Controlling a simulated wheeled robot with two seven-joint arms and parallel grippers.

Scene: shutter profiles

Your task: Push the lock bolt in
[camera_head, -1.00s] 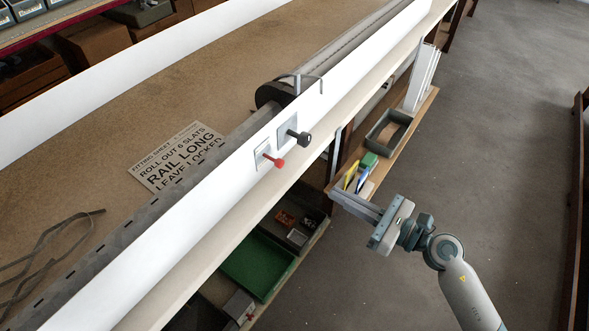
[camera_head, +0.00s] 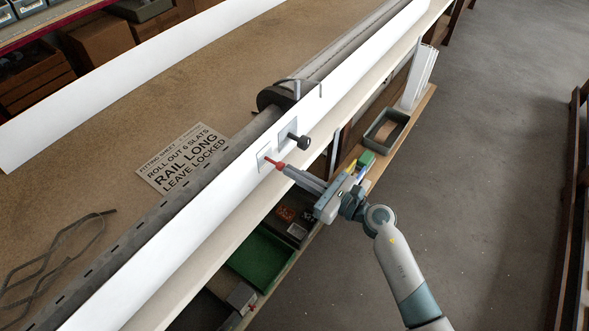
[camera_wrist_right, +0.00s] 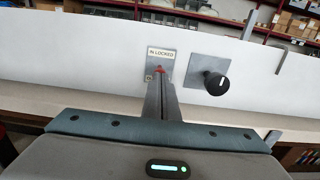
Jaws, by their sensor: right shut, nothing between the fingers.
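The lock bolt is a red pin (camera_head: 275,163) standing out from a small plate (camera_head: 265,157) on the white rail (camera_head: 215,200). The right wrist view shows the plate (camera_wrist_right: 162,60) with a label reading "IN LOCKED". My right gripper (camera_head: 285,170) is shut and empty, its fingertips at the outer end of the red bolt. In the right wrist view the fingers (camera_wrist_right: 160,78) cover most of the bolt, with only a little red (camera_wrist_right: 160,69) showing. I cannot tell whether they touch. My left gripper is not in view.
A black knob (camera_head: 300,141) on its own plate sticks out just right of the bolt; it also shows in the right wrist view (camera_wrist_right: 215,83). A fitting sheet (camera_head: 184,158) lies on the bench. Below are a shelf with a grey tray (camera_head: 402,120) and a green tray (camera_head: 262,260).

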